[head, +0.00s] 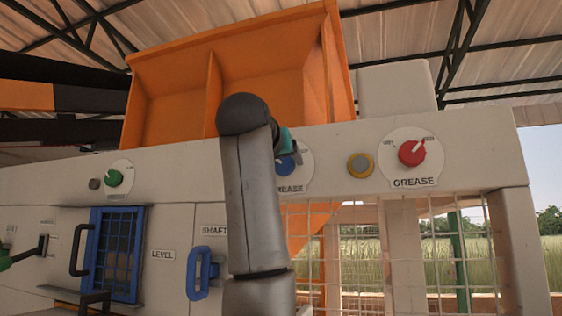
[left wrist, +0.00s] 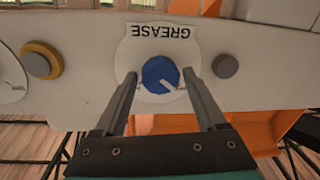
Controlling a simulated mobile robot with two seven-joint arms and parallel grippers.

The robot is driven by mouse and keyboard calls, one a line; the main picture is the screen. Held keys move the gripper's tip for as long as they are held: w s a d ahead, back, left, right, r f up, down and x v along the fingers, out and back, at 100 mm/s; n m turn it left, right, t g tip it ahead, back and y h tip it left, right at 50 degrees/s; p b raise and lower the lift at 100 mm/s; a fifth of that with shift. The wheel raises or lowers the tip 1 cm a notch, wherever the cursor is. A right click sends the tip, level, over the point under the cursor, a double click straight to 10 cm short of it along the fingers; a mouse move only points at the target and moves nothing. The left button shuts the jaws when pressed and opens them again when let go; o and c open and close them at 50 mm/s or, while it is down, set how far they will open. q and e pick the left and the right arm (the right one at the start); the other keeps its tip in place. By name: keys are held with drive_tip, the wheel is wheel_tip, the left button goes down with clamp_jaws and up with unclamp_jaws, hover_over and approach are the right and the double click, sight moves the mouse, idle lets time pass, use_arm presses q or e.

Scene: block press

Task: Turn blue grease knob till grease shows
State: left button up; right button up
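The blue knob (head: 285,166) sits on a pale round dial labelled GREASE, partly hidden behind my left arm in the head view. In the left wrist view the blue knob (left wrist: 158,76) shows upside down, its white pointer mark toward the picture's lower right. My left gripper (left wrist: 161,72) is open, with one finger on each side of the knob and a small visible gap on both sides. In the head view my left gripper (head: 284,150) is mostly hidden by its own arm. I cannot tell whether a fingertip touches the dial. My right gripper is not in view.
A red knob (head: 411,153) on another GREASE dial and a yellow-ringed button (head: 360,165) lie to the right. A green knob (head: 114,178), a blue mesh door (head: 115,254) and a blue handle (head: 202,273) are left. An orange hopper (head: 170,85) rises above the panel.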

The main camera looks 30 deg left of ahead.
use_arm(q)
drive_tip(key=c, duration=1.1)
